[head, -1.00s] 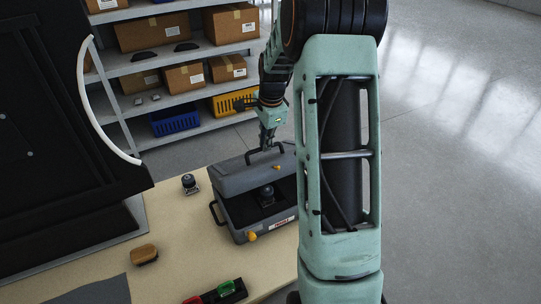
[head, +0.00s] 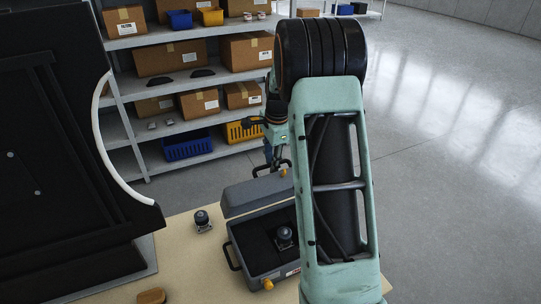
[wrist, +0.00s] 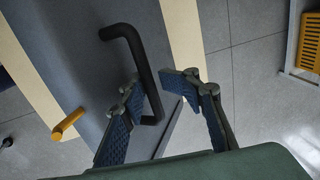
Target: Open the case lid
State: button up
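The grey case (head: 238,250) stands on the table with its lid (head: 255,192) raised and tilted back, so the dark interior shows. A black knob-like item (head: 284,236) stands inside. My gripper (head: 275,160) is at the lid's far upper side in the head view, its fingers small and partly hidden. In the wrist view, the lid (wrist: 85,70) has a black bar handle (wrist: 135,50) and a yellow latch (wrist: 68,125). My gripper (wrist: 157,85) has its fingers apart, with the handle between them, closer to the left finger. I cannot tell whether they touch.
A black-and-silver item (head: 202,220) stands left of the case on the tan table (head: 190,255). A wooden-backed brush-like item (head: 151,296) lies at the front. A large black panel (head: 65,150) fills the left. Shelves with boxes (head: 171,57) stand behind.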

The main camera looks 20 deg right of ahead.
notch_tip(320, 180, up, 13)
jog(key=s, duration=0.2)
jog(key=shift+s+f, duration=0.15)
jog(key=shift+f, duration=0.05)
dwell(0.5)
